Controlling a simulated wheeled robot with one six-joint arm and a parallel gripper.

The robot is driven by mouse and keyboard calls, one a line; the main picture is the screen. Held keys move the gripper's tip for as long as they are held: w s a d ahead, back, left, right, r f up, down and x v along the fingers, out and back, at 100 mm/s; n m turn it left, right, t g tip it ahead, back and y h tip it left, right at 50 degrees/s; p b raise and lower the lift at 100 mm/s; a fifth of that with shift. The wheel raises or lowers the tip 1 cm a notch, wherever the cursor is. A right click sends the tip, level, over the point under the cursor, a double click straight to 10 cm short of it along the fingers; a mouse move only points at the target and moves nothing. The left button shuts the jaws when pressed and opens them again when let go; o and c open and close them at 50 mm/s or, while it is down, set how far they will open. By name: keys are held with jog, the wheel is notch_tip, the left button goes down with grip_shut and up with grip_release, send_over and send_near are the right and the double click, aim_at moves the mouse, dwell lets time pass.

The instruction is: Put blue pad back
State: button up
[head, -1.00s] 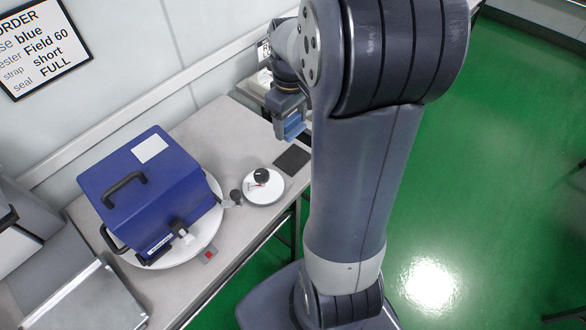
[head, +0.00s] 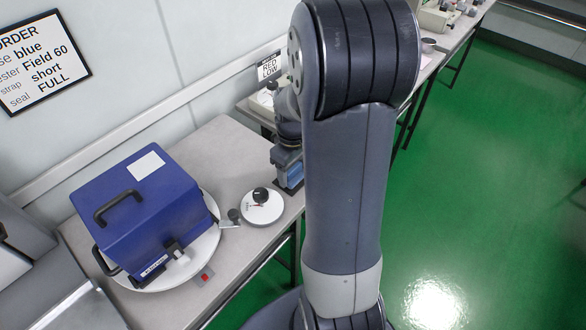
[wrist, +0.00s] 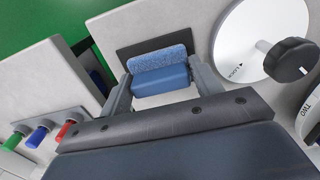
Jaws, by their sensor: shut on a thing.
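The blue pad (wrist: 160,60) is a small block with a speckled, lighter blue face and a smooth blue body (wrist: 160,79). My gripper (wrist: 161,77) is shut on it, with one finger at each side. In the wrist view the pad is over a dark rectangular mat (wrist: 128,50) on the grey bench. I cannot tell whether it touches the mat. In the head view my gripper (head: 288,170) is low at the bench's front edge, right of a white dial, and the blue of the pad shows only partly. The arm and gripper hide most of the mat there.
The white dial (head: 262,206) with a black knob stands close to my gripper. A large blue case (head: 140,215) sits on a white turntable (head: 208,245) at left. In the wrist view, red, blue and green pegs (wrist: 38,135) are at left. Bench behind the dial is clear.

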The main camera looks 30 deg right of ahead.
aim_at(293, 168)
jog(key=shift+f, duration=0.15)
jog(key=o, duration=0.9)
jog(key=shift+o, duration=0.2)
notch_tip(293, 168, up, 12)
jog(key=p, duration=0.1)
jog(key=shift+r+p, duration=0.2)
jog(key=shift+p, duration=0.2)
